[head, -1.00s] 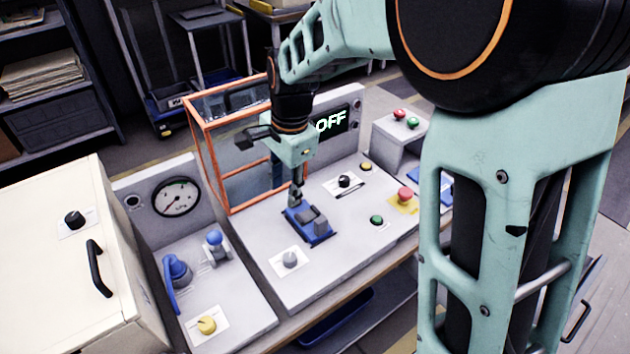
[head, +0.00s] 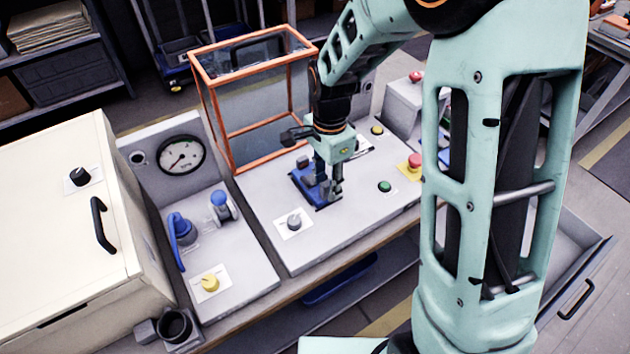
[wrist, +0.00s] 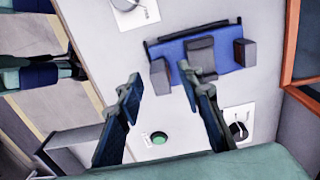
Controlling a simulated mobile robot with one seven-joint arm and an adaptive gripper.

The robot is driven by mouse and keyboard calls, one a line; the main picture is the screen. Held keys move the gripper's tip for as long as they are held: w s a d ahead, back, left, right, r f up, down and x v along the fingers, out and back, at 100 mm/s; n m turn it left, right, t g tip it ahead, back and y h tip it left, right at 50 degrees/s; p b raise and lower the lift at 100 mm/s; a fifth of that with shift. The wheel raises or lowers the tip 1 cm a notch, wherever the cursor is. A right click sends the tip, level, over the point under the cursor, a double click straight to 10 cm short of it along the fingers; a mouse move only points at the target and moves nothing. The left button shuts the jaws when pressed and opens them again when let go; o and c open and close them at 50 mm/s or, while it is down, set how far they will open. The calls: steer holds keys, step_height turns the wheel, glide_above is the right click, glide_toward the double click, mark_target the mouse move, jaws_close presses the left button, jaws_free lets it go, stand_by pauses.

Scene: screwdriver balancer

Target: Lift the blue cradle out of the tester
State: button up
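The blue cradle (head: 305,184) sits on the grey tester panel (head: 262,215), in front of the orange-framed guard. In the wrist view the blue cradle (wrist: 222,50) shows as a blue plate with grey blocks on it and a dark bar along one edge. My gripper (head: 330,193) is low over the panel at the cradle's right side in the head view.
The orange-framed guard (head: 228,125) stands behind the cradle. A grey knob (head: 294,222) is in front of it, a green button (head: 384,186) and a red button (head: 414,161) to the right. A gauge station (head: 200,235) with blue handles is at the left.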

step_height(320, 180, down, 2)
steer(key=shift+f, duration=0.1)
jaws_close()
steer(key=shift+w, duration=0.1)
